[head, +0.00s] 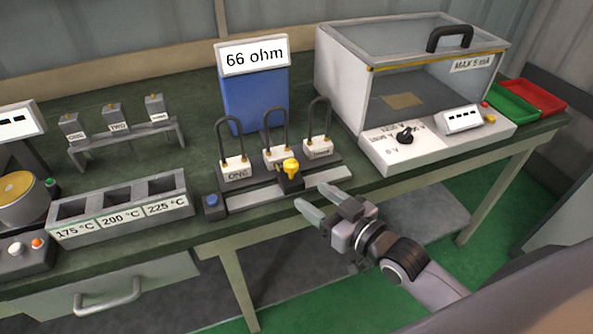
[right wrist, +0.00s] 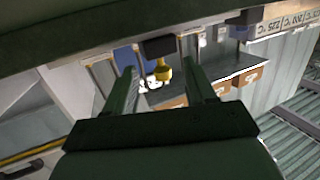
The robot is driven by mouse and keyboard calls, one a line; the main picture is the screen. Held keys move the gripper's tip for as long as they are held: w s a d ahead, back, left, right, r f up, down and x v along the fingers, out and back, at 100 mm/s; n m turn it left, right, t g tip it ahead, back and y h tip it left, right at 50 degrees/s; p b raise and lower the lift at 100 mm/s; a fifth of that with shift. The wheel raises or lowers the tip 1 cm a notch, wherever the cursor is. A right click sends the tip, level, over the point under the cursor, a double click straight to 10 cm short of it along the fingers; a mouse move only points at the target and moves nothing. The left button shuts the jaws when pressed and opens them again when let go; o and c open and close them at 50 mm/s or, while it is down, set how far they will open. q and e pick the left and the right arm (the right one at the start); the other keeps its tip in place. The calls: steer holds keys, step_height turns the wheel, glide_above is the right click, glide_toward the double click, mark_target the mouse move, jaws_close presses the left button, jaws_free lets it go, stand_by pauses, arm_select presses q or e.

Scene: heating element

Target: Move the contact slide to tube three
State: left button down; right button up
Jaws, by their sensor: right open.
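The contact slide (head: 290,184) is a black block with a yellow knob on a pale rail (head: 250,194). In the head view it stands in front of tube two (head: 278,156), on the side towards tube three (head: 319,147). Tube one (head: 237,170) is at the left; the tubes are dark loops on white labelled blocks. My right gripper (head: 310,194) is open and empty, just in front of the rail near the slide. In the right wrist view the yellow knob (right wrist: 162,73) shows between the open fingers, with no visible grip. My left gripper is not in view.
A blue box with a "66 ohm" sign (head: 254,57) stands behind the tubes. A glass-lidded case with a dial panel (head: 440,143) is to the right. A labelled temperature block (head: 122,218) and a blue button (head: 212,203) are left of the rail. The table's front edge is close.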

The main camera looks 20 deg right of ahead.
mark_target(295, 166)
steer(key=shift+n+t+y, duration=0.3)
steer(key=shift+t+y, duration=0.1)
steer(key=shift+y, duration=0.2)
steer(key=r, duration=0.1)
steer(key=w+r, duration=0.1)
steer(key=r, duration=0.2)
steer(key=shift+w, duration=0.25)
steer(key=shift+x, duration=3.55)
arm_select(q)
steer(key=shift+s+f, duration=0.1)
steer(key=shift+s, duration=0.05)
